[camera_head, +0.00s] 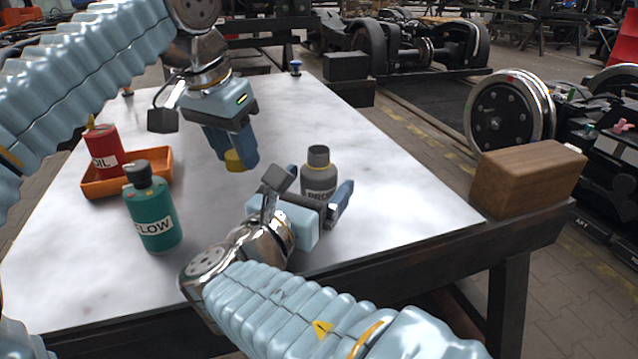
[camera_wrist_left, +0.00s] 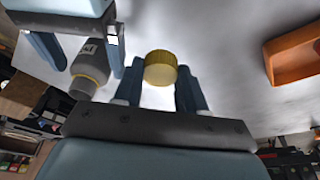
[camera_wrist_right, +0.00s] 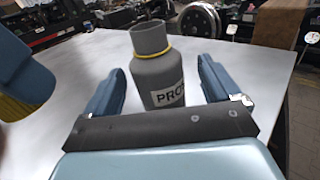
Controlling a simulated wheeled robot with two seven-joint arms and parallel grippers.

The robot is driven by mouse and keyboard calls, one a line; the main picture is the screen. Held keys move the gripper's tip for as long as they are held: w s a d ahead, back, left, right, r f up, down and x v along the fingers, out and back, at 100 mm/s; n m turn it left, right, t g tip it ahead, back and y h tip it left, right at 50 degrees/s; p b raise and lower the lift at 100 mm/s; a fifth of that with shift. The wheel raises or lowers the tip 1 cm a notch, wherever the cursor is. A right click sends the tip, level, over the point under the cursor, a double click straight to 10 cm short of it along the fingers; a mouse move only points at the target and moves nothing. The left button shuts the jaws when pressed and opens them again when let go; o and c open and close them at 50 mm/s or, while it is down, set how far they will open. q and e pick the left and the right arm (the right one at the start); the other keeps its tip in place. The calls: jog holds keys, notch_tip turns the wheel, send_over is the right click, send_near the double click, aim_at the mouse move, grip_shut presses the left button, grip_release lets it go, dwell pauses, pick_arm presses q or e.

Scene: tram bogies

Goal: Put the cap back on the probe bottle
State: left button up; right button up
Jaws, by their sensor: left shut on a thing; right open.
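The grey probe bottle (camera_head: 318,172) stands upright on the table with an open neck and a thin yellow ring below it. In the right wrist view the bottle (camera_wrist_right: 158,75) stands between the spread fingers of my right gripper (camera_wrist_right: 157,95), which is open around it. My left gripper (camera_head: 232,155) is shut on the yellow cap (camera_head: 235,160) and holds it above the table, left of the bottle. The cap (camera_wrist_left: 160,68) also shows between the fingers in the left wrist view, where the bottle (camera_wrist_left: 89,72) is at the left.
A green FLOW bottle (camera_head: 153,210) stands at the left front. A red OIL bottle (camera_head: 104,150) is at an orange tray (camera_head: 165,160). A wooden block (camera_head: 525,180) sits at the right table edge. The table's (camera_head: 400,190) right middle is clear.

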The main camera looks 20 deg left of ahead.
aim_at(324, 170)
jog(key=w, duration=0.4)
jog(key=shift+w+d+r, duration=0.1)
jog(key=shift+d, duration=0.15)
jog(key=c, duration=1.1)
jog(key=shift+r, duration=0.1)
